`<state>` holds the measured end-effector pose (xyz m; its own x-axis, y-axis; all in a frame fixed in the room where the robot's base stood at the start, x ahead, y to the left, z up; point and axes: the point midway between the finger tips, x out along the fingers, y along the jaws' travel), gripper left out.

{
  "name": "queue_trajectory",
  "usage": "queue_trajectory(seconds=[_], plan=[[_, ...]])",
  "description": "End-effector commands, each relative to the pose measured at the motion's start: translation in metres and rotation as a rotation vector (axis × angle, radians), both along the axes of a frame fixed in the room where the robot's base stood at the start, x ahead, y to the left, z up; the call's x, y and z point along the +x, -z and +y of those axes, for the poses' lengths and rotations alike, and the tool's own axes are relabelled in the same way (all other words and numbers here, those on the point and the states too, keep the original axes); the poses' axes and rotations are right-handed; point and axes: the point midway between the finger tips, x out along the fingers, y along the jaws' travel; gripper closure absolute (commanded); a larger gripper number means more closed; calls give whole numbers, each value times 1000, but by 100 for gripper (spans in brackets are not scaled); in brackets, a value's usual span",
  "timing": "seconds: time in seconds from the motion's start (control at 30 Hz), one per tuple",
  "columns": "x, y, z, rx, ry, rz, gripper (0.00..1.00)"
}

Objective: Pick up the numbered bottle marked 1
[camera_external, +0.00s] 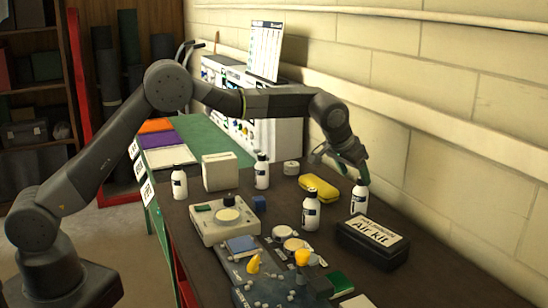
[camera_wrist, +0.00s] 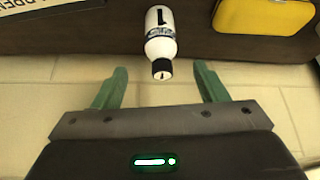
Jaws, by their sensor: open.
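The bottle marked 1 (camera_wrist: 160,32) is white with a black cap and a dark number on its side. In the wrist view its cap lies between the lines of my two green fingers, just beyond their tips. My gripper (camera_wrist: 160,72) is open with nothing between its fingers. In the external view my gripper (camera_external: 350,160) hangs close above a white bottle (camera_external: 360,197) by the wall side of the bench, which appears to be the same one. The fingertips partly overlap its cap there, so I cannot tell whether they touch.
A yellow case (camera_external: 319,188) lies left of that bottle, and the black Air kit box (camera_external: 373,242) stands in front. Other white bottles stand at the centre (camera_external: 311,212), behind (camera_external: 262,172) and at left (camera_external: 180,183). The block wall (camera_external: 450,150) is close on the right.

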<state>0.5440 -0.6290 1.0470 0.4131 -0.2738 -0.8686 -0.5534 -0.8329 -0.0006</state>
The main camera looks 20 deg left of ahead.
Motion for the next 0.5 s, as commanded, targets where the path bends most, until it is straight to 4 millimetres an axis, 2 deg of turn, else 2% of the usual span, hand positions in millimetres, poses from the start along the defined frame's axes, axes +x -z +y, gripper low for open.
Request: queue_trajectory(seconds=[0.17, 0.5], plan=[[12, 23, -8, 1, 1, 1, 34], [22, 46, -13, 1, 2, 1, 34]])
